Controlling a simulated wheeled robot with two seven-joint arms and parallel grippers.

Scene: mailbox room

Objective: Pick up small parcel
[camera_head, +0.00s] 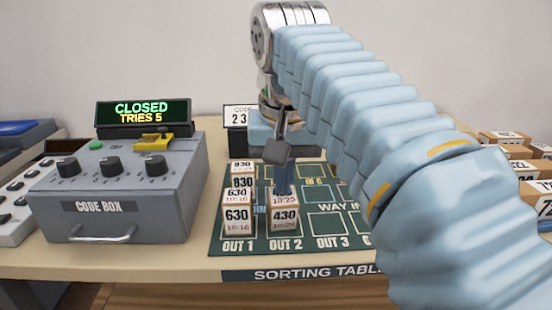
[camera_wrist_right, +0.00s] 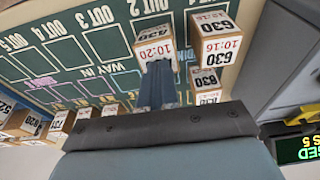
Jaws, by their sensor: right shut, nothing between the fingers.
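My right gripper (camera_head: 283,190) is shut and empty, pointing down over the OUT 2 column of the sorting table. In OUT 1 stand parcels labelled 630 (camera_head: 237,217) and 830, which also show in the right wrist view (camera_wrist_right: 213,40). My left gripper is not in view.
A grey code box (camera_head: 120,195) with knobs and a handle stands left of the green mat (camera_head: 323,225); its display (camera_head: 143,112) reads CLOSED, TRIES 5. More boxes (camera_head: 530,170) stand at the far right. OUT 3 is empty. My right arm hides the middle back.

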